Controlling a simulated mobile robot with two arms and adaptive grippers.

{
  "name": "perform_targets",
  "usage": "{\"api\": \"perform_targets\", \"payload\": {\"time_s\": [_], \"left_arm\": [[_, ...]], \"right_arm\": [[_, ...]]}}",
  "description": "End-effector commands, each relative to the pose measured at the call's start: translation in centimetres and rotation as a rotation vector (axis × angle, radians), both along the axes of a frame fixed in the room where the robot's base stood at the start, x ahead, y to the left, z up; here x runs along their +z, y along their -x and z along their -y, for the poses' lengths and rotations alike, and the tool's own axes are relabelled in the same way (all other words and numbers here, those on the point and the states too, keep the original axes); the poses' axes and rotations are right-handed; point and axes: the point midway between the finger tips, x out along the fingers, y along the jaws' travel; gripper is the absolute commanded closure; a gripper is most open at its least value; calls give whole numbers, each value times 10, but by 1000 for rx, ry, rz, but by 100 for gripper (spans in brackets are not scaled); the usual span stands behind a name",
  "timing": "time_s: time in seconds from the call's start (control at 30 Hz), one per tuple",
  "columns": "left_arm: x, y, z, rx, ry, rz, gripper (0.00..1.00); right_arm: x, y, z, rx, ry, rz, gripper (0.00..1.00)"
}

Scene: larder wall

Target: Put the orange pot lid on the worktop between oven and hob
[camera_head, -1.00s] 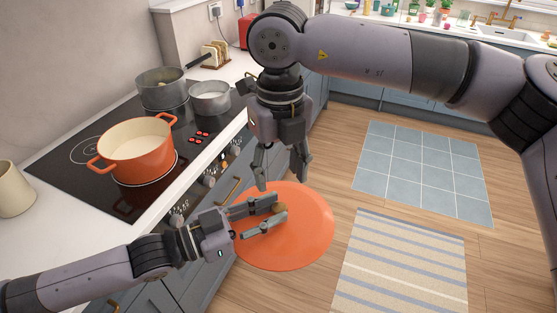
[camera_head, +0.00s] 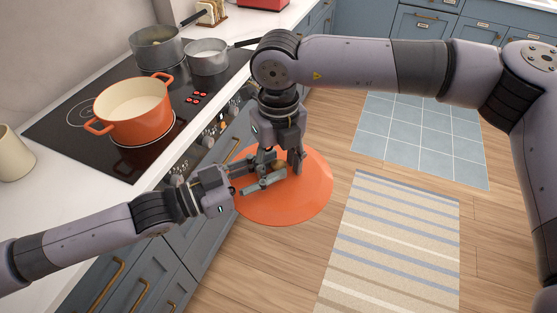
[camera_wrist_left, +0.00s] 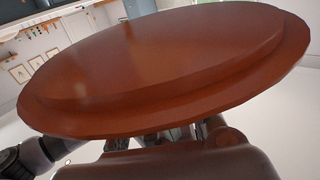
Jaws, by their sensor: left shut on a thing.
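The orange pot lid (camera_head: 305,200) is held in the air in front of the oven and hob cabinets. My left gripper (camera_head: 277,172) is shut on the lid's small knob, reaching across its top. The lid's underside (camera_wrist_left: 170,60) fills much of the left wrist view. My right gripper (camera_head: 275,158) points down over the lid, its fingers apart on either side of the knob area. Contact between the right fingers and the knob cannot be made out. The worktop (camera_head: 45,190) runs along the left beside the black hob (camera_head: 75,140).
An orange pot (camera_head: 133,112) without a lid stands on the hob. Two grey pans (camera_head: 155,50) (camera_head: 208,60) stand behind it. A cream mug (camera_head: 14,155) is at the worktop's left. A striped rug (camera_head: 400,235) lies on the floor.

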Motion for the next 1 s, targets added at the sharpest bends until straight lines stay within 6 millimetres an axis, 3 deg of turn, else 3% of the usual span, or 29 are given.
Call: {"api": "perform_targets", "payload": {"time_s": [0.7,1.0], "left_arm": [[4,0,1,-2,7,7,100],[5,0,1,-3,8,8,100]], "right_arm": [[0,1,0,1,0,-1,100],[0,1,0,1,0,-2,100]]}}
